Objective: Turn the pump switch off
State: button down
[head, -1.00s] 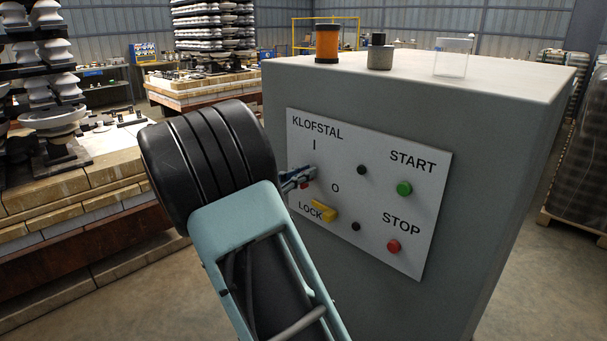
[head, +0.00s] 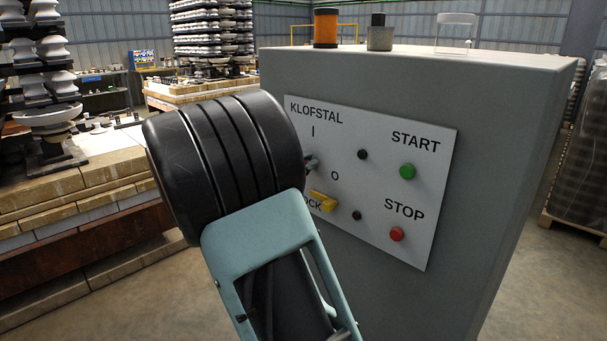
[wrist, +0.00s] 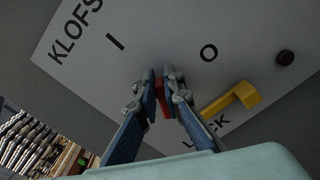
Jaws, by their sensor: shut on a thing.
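The pump panel is a white plate (head: 384,212) on a grey cabinet, marked KLOFSTAL, with I above O. In the wrist view, a red switch handle (wrist: 162,101) sits between the fingertips of my gripper (wrist: 161,88), near the I and O marks. My gripper is shut on this handle. The fingers hide much of it, so its exact setting cannot be told. In the head view, my black wrist covers most of the gripper (head: 312,163) and the red handle does not show.
A yellow lock lever (head: 324,201) lies close below the gripper; it also shows in the wrist view (wrist: 232,101). A green START button (head: 407,171) and a red STOP button (head: 397,234) are to the right. An orange beacon (head: 326,28) stands on the cabinet (head: 430,60).

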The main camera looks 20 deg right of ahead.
jog(key=m+b, duration=0.2)
jog(key=f+m+b, duration=0.1)
jog(key=b, duration=0.1)
jog(key=shift+s+d+f+m+b, duration=0.1)
jog(key=shift+s+m+b, duration=0.1)
jog(key=shift+m+b, duration=0.15)
jog(key=m+b, duration=0.2)
jog(key=b, duration=0.1)
jog(key=m+b, duration=0.1)
jog(key=b, duration=0.1)
jog(key=shift+s+f+m, duration=0.15)
jog(key=shift+f+m, duration=0.1)
jog(key=shift+m, duration=0.1)
jog(key=m+b, duration=0.3)
jog(key=b, duration=0.1)
jog(key=shift+s+f, duration=0.1)
jog(key=shift+f, duration=0.05)
jog(key=shift+m+b, duration=0.6)
jog(key=shift+b, duration=0.25)
jog(key=shift+m, duration=0.3)
jog(key=c, duration=2)
grip_release()
jog(key=shift+c, duration=0.2)
jog(key=shift+r, duration=0.2)
